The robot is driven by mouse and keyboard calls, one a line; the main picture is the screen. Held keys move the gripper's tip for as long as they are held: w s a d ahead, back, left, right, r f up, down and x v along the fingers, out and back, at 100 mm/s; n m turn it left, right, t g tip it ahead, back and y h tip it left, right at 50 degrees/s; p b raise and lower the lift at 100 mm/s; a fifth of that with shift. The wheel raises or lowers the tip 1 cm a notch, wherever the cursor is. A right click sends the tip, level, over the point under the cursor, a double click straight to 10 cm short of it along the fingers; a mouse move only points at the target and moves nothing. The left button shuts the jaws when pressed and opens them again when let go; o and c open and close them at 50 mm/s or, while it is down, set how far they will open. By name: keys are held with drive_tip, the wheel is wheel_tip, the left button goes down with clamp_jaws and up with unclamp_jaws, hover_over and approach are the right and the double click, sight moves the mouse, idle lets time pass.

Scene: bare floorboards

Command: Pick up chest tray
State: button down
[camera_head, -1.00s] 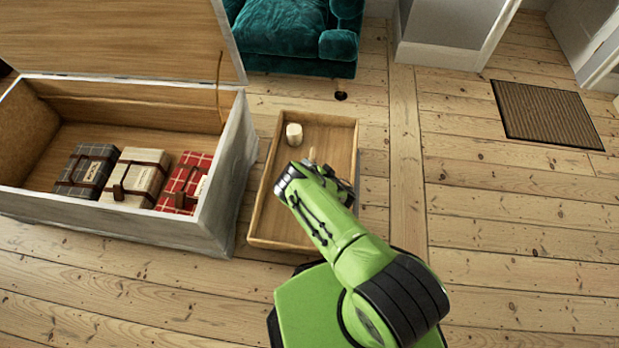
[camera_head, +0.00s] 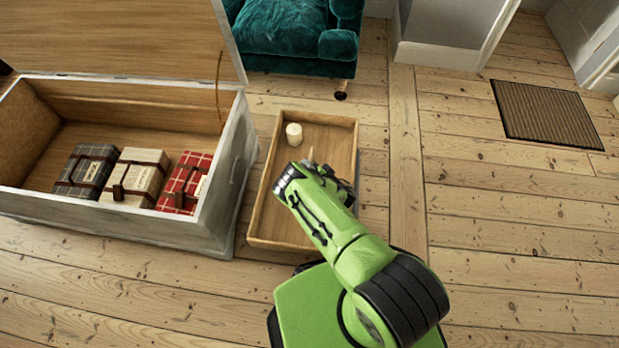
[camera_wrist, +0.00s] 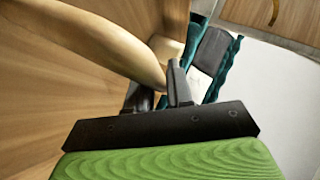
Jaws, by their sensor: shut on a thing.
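The chest tray (camera_head: 332,137) is a shallow, open wooden tray to the right of the chest in the head view. A short white candle (camera_head: 293,134) stands in its far half. A small tan thing (camera_head: 311,154) shows just beyond my wrist. A pale curved thing (camera_wrist: 95,40) crosses the wooden surface there.
The open grey-white chest (camera_head: 215,215) stands close to the tray's left and holds grey, cream and red wrapped parcels (camera_head: 135,178). A teal armchair (camera_head: 290,35) is behind. A brown mat (camera_head: 545,113) lies far right. Floorboards on the right are clear.

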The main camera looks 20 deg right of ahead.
drive_tip(key=shift+r, duration=0.1)
wheel_tip(320, 180, up, 10)
drive_tip(key=p, duration=0.6)
drive_tip(key=shift+w, duration=0.1)
idle(0.8)
